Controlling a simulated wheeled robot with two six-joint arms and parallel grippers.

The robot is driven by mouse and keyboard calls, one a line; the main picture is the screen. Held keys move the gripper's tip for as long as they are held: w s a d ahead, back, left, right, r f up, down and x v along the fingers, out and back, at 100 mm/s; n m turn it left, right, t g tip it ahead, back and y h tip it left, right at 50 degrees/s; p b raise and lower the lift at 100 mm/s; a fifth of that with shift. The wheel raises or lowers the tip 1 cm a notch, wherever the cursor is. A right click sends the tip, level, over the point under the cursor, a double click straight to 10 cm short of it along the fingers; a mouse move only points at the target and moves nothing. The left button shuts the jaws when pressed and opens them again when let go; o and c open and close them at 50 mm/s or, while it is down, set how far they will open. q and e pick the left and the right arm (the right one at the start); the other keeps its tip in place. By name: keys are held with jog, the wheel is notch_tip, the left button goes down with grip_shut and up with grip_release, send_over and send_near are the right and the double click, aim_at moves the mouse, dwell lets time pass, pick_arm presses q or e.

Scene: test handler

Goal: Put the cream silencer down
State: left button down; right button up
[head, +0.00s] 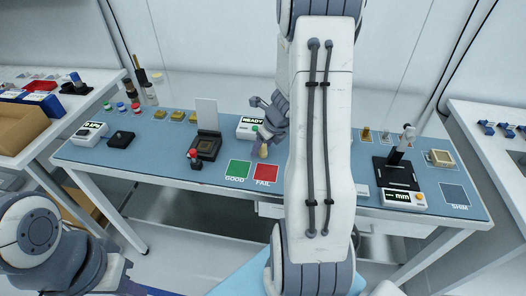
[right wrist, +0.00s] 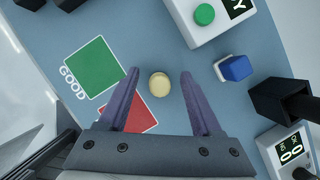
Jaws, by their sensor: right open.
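The cream silencer (right wrist: 160,84) is a small round cream piece on the blue bench mat, just off the red FAIL square (right wrist: 125,112). In the head view the silencer (head: 263,152) shows below my right gripper (head: 266,140). In the right wrist view my right gripper (right wrist: 160,88) is open, one finger on each side of the silencer, with a visible gap on both sides. Whether it stands fully on the mat is hard to tell. My left arm shows at the lower left of the head view; its fingers cannot be made out.
The green GOOD square (head: 238,169) lies left of the FAIL square. A READY box (head: 249,128) with a green button stands behind. A blue and white piece (right wrist: 233,68) lies right of the gripper. A black-based gauge (head: 395,175) stands at right, a black fixture (head: 207,146) at left.

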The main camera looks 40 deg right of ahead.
grip_shut()
jog(key=shift+r, duration=0.15)
